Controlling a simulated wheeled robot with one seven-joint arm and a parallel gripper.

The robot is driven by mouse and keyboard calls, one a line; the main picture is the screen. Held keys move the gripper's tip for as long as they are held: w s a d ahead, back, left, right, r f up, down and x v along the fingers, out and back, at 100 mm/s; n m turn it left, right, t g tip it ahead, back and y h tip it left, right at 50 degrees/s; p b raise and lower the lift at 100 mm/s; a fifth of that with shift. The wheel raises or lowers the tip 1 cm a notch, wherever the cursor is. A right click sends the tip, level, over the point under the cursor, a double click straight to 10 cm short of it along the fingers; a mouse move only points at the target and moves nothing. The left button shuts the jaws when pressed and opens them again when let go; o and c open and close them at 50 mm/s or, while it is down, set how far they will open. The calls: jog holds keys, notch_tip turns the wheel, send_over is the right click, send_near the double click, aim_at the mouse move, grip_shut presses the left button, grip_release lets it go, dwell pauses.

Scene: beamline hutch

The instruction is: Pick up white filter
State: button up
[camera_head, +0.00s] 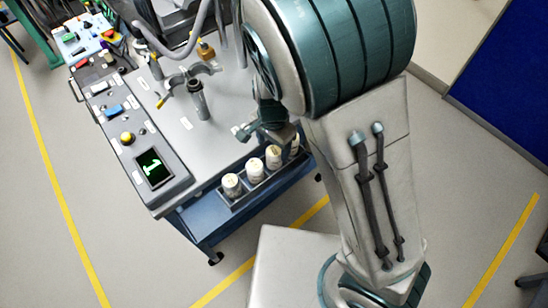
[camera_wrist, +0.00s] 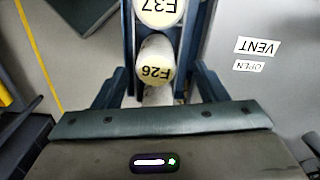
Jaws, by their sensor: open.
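Several white cylindrical filters (camera_head: 232,186) stand in a row in a dark rack (camera_head: 241,203) along the cart's edge. In the wrist view, one filter marked E26 (camera_wrist: 155,58) shows between my fingers, and one marked E37 (camera_wrist: 158,10) is farther up. Part of another white cylinder (camera_wrist: 157,96) shows below E26, mostly hidden by my gripper's body. My gripper (camera_head: 264,130) is open and empty near the right end of the row; it also shows in the wrist view (camera_wrist: 160,80). I cannot tell its height above the filters.
A control panel with a green "1" display (camera_head: 153,168) lines the cart's left side. A clamp stand (camera_head: 199,100) and an amber bottle (camera_head: 205,49) stand on the grey cart top (camera_head: 190,140). Floor left of the cart is clear.

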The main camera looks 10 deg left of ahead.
aim_at(274, 151)
jog(key=f, duration=0.4)
jog(key=shift+s+d+f, duration=0.15)
jog(key=shift+d+f, duration=0.05)
jog(key=shift+f, duration=0.05)
jog(key=c, duration=1.2)
jog(key=shift+r, duration=0.1)
notch_tip(274, 151, up, 10)
jog(key=shift+p, duration=0.45)
